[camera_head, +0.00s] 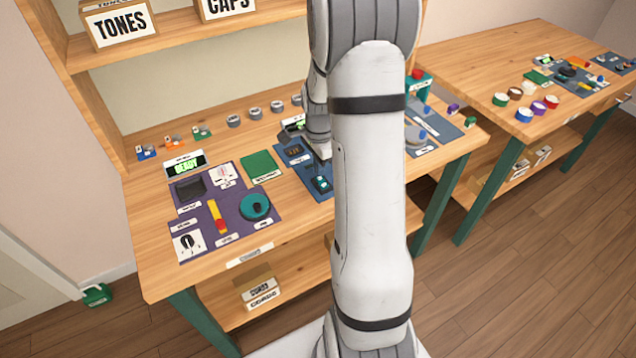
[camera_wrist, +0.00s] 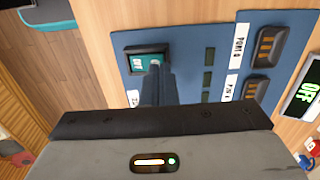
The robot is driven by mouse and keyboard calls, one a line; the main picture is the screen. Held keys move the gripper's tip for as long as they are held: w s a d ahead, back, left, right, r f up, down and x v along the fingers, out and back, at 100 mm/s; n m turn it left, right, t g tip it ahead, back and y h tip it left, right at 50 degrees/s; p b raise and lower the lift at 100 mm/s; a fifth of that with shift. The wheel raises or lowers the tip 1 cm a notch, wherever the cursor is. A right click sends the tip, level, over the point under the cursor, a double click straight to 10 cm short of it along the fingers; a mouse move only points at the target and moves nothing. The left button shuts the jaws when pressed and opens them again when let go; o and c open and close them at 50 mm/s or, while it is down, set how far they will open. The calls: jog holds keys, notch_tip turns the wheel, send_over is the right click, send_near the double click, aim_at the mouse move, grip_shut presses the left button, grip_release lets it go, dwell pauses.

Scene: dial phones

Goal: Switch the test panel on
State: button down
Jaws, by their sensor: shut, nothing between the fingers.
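The blue test panel (camera_head: 297,162) lies on the bench left of my arm in the head view, partly hidden by it. In the wrist view the panel (camera_wrist: 190,60) fills the middle. A teal rocker switch in a black frame (camera_wrist: 133,52) sits at its left end; the switch also shows in the head view (camera_head: 321,185). My gripper (camera_wrist: 156,68) is shut and empty, its fingertips over the right part of the rocker. I cannot tell whether they touch it. A display (camera_wrist: 306,90) at the panel's far end reads OFF in green.
Two dark ports (camera_wrist: 268,46) and small dark green windows (camera_wrist: 208,78) lie on the panel right of the switch. A purple mat (camera_head: 238,203) with a READY display (camera_head: 186,167) and phone parts is to the left. A green square (camera_head: 258,165) lies between.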

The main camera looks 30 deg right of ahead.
jog(key=shift+f+b, duration=0.55)
jog(key=shift+f, duration=0.3)
jog(key=shift+r, duration=0.15)
jog(key=shift+r+p, duration=2.4)
jog(key=shift+r, duration=1.05)
